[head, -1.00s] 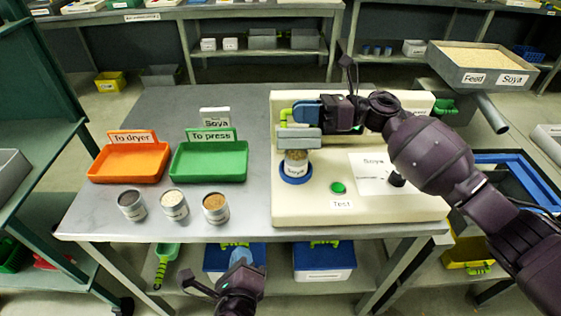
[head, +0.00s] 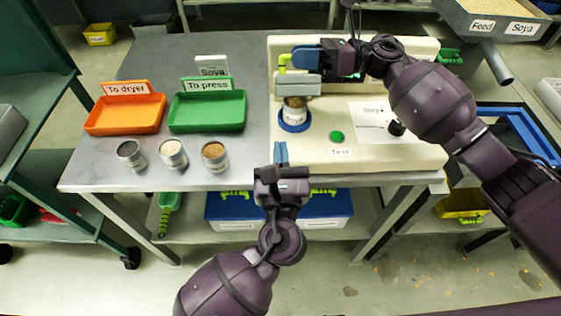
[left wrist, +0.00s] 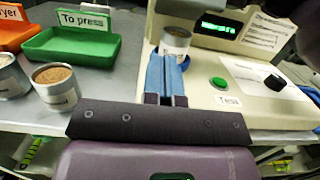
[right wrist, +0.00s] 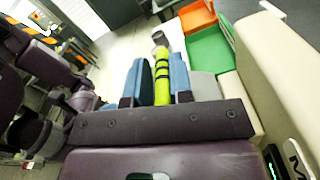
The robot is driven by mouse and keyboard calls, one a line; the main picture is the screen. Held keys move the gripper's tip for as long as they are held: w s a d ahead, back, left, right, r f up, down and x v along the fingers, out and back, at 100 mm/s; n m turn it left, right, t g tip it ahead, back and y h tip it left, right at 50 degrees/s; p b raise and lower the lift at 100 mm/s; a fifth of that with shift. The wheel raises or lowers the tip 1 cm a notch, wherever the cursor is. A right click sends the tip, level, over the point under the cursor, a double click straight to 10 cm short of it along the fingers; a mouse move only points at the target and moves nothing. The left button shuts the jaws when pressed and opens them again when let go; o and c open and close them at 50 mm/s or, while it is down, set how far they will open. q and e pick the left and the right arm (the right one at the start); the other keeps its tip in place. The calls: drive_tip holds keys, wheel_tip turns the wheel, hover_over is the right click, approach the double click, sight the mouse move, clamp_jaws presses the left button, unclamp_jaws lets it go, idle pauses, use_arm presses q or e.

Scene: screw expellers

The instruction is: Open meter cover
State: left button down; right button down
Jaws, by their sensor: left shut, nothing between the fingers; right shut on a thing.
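The cream meter (head: 415,155) stands on the right part of the grey table. Its grey cover (head: 298,86) is over a cup labelled Soya (head: 295,110), which stands in a blue ring (head: 294,125). My left gripper (head: 281,151) is shut and empty at the meter's front edge. In the left wrist view its fingertips (left wrist: 166,60) point towards the cup (left wrist: 175,42).
An orange tray (head: 125,128) and a green tray (head: 207,126) stand on the table's left. Several sample cups stand in front of them, including a brown-filled one (head: 215,157). The meter has a green button (head: 337,136) and a black knob (head: 396,128).

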sight(277, 92)
use_arm(q)
drive_tip(key=w, duration=0.4)
drive_tip(key=shift+w+r, duration=0.35)
use_arm(e)
drive_tip(key=shift+w+f, duration=0.1)
drive_tip(key=shift+f, duration=0.15)
use_arm(q)
drive_tip(key=shift+w+r, duration=1)
drive_tip(key=shift+r, duration=0.2)
use_arm(e)
drive_tip(key=shift+d, duration=0.1)
use_arm(q)
drive_tip(key=shift+w+r, duration=0.3)
drive_tip(key=shift+r, duration=0.15)
drive_tip(key=shift+r, duration=0.1)
drive_tip(key=shift+w+a+r, duration=0.1)
drive_tip(key=shift+w+r, duration=0.25)
drive_tip(key=shift+r, duration=0.3)
drive_tip(key=shift+w, duration=0.1)
use_arm(e)
drive_tip(key=c, duration=1.1)
unclamp_jaws()
drive_tip(key=shift+s+a+f, duration=0.1)
drive_tip(key=shift+s+a, duration=0.1)
drive_tip(key=shift+d, duration=0.1)
